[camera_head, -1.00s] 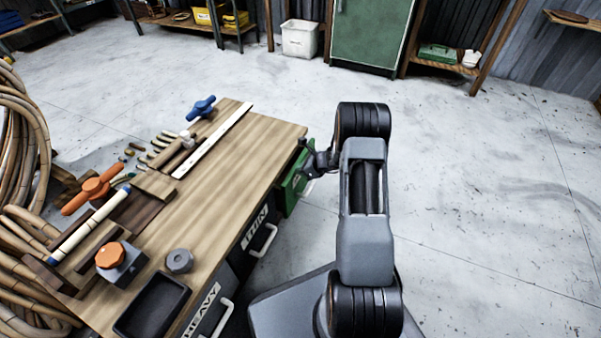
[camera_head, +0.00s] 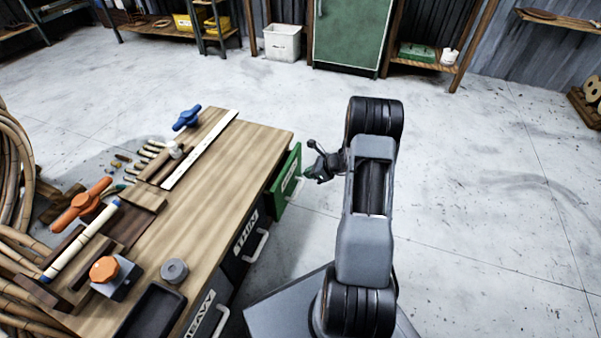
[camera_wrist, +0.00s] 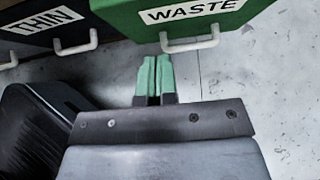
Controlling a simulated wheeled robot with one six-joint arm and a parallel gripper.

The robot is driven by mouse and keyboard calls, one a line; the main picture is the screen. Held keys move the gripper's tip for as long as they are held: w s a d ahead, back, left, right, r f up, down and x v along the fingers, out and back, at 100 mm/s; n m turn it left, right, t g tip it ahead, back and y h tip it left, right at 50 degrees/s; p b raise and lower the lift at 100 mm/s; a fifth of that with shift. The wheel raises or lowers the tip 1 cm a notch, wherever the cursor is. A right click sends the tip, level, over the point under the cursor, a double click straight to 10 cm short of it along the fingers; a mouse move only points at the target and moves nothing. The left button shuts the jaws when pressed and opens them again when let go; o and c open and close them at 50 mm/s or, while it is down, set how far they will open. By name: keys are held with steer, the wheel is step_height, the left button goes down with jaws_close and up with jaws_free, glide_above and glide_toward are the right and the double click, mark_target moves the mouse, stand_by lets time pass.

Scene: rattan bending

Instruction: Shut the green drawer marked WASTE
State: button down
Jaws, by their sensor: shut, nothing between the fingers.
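The green drawer (camera_head: 287,182) is at the far right end of the bench in the head view. Its front stands out past the bench edge. In the wrist view its front (camera_wrist: 122,14) carries the WASTE label (camera_wrist: 192,9) and a pale bar handle (camera_wrist: 190,44), and it stands proud of the dark THIN drawer (camera_wrist: 30,28). My gripper (camera_head: 312,174) is just right of the green front in the head view. In the wrist view its green fingers (camera_wrist: 155,60) are together and empty, just below the handle's left end. I cannot tell whether they touch it.
The wooden bench (camera_head: 225,165) holds clamps, dowels and a black tray (camera_head: 150,312). The THIN drawer's handle (camera_head: 257,246) also juts out. Rattan coils (camera_head: 15,170) stand at the left. The floor (camera_head: 490,220) to the right is clear.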

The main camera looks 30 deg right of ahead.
steer(key=p+v, duration=0.1)
steer(key=v, duration=0.2)
glide_toward(282, 180)
steer(key=shift+d+b+x, duration=0.2)
steer(key=shift+b+x, duration=0.1)
steer(key=shift+x, duration=3.15)
